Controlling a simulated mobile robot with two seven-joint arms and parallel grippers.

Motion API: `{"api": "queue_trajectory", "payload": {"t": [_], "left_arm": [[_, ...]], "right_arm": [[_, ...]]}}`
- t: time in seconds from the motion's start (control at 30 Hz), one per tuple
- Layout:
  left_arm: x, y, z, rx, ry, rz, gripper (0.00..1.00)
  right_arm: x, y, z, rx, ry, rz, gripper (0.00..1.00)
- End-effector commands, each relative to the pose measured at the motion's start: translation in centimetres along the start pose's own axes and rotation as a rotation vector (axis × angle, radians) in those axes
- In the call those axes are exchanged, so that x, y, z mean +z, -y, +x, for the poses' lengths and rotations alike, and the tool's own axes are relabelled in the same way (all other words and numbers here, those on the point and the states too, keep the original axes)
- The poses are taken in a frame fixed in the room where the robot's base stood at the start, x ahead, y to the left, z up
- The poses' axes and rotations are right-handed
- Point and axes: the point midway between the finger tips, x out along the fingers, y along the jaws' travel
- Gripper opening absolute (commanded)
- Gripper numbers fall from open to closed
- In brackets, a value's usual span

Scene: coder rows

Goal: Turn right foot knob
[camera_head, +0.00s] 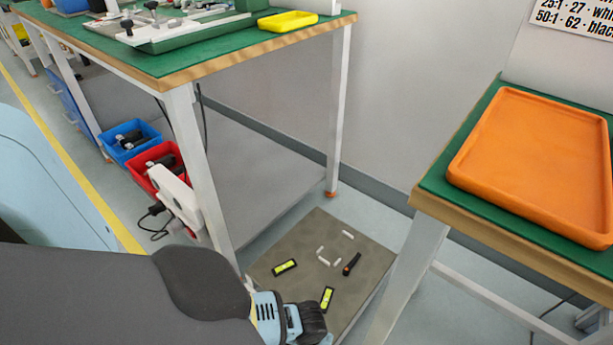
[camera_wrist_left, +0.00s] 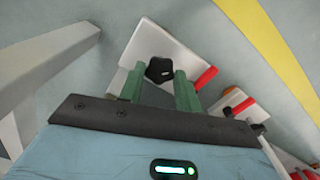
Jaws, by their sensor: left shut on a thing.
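A black lobed knob (camera_wrist_left: 160,69) sits on a white plate (camera_wrist_left: 150,42) in the left wrist view. The green fingers of my left gripper (camera_wrist_left: 159,80) stand on either side of the knob and are shut on it. In the head view my left arm comes in from the lower left, and its wrist and gripper (camera_head: 312,322) are low beside the table leg; the fingertips and the knob are hidden there. A red bar (camera_wrist_left: 206,77) sticks out beside the plate. My right gripper is not in view.
A green-topped bench (camera_head: 190,55) stands above left, its white leg (camera_head: 200,165) close to my arm. Blue (camera_head: 150,130) and red bins (camera_head: 140,160) stand on the floor. A mat (camera_head: 315,230) holds small levels and sticks. An orange tray (camera_head: 540,165) lies on the right bench.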

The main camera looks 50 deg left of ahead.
Motion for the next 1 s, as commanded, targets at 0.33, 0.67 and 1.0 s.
{"api": "queue_trajectory", "payload": {"t": [0.33,0.67,1.0], "left_arm": [[0.2,-0.2,-0.3,0.001,0.006,-0.31,0.11],[0.2,-0.1,-0.1,-0.002,0.007,-0.577,0.11],[0.2,-0.1,0.0,-0.003,0.006,-0.731,0.11]], "right_arm": [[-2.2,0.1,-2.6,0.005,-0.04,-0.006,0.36],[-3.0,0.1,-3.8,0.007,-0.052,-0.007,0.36],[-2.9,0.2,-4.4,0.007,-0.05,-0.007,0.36]]}}
